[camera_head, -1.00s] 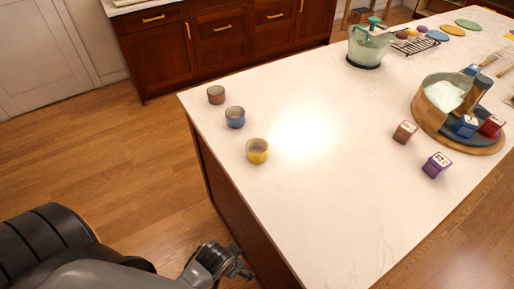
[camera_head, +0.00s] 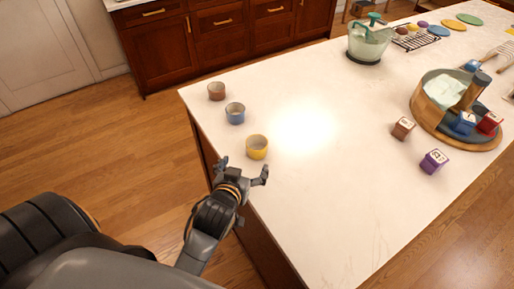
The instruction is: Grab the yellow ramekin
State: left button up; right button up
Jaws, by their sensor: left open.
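The yellow ramekin (camera_head: 257,148) stands upright near the left edge of the white counter, nearest of three small ramekins in a row. My left gripper (camera_head: 245,170) is open, its two fingers spread apart, just below the yellow ramekin in the picture at the counter's edge. Nothing is between its fingers, and it looks apart from the ramekin. My right gripper does not show.
Small boxes, brown (camera_head: 403,128) and purple (camera_head: 433,162), stand near a round wooden tray (camera_head: 455,143).

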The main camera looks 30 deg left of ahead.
pick_arm(q)
jog(key=p, duration=0.2)
send_near(259, 138)
jog(key=shift+x, duration=0.85)
jog(key=shift+w+a, duration=0.1)
jog(key=shift+w, duration=0.2)
jog(key=shift+f+p+x, duration=0.25)
jog(key=shift+p+x, duration=0.45)
jog(key=shift+x, duration=1.65)
jog(key=shift+s, duration=0.15)
jog(key=shift+r, duration=0.1)
jog(key=shift+c, duration=0.5)
jog(key=c, duration=1.3)
jog(key=shift+o, duration=0.2)
